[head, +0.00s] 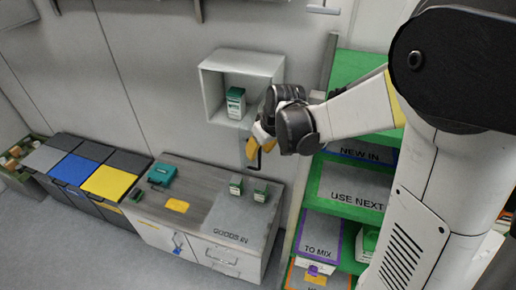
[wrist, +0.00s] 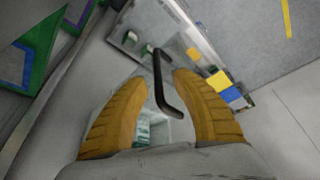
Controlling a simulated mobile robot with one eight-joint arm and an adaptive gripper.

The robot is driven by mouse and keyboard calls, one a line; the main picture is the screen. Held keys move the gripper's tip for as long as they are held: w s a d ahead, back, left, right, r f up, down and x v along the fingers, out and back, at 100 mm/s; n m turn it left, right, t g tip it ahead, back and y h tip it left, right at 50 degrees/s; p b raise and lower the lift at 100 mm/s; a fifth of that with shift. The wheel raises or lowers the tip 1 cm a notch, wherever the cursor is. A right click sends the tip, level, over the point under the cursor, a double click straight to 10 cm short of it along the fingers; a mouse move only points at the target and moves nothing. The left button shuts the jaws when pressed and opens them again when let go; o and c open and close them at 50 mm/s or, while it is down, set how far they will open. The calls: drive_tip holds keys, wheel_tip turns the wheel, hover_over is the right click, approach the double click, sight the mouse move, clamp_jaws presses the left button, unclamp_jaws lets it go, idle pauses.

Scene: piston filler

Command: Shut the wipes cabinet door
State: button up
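The wipes cabinet (head: 212,92) is a white box on the wall, its front open, with a green and white pack (head: 235,102) inside. Its opening also shows between my fingers in the wrist view (wrist: 172,131). My gripper (head: 256,148), with yellow fingers, is at the cabinet's lower right corner. In the wrist view my gripper (wrist: 160,80) is open, with a dark bent handle (wrist: 159,80) between its fingers and gaps on both sides. The handle's lower end shows below the fingers in the head view (head: 254,163).
A grey counter (head: 200,185) marked GOODS IN stands below, with small boxes (head: 260,193) and a teal case (head: 161,174). Lidded bins (head: 70,168) stand at left. A green shelf rack (head: 345,180) stands close on the right, behind my arm. Floor at the lower left is clear.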

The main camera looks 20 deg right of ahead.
drive_tip(key=shift+w, duration=0.1)
drive_tip(key=shift+c, duration=0.2)
clamp_jaws()
drive_tip(key=shift+a, duration=0.1)
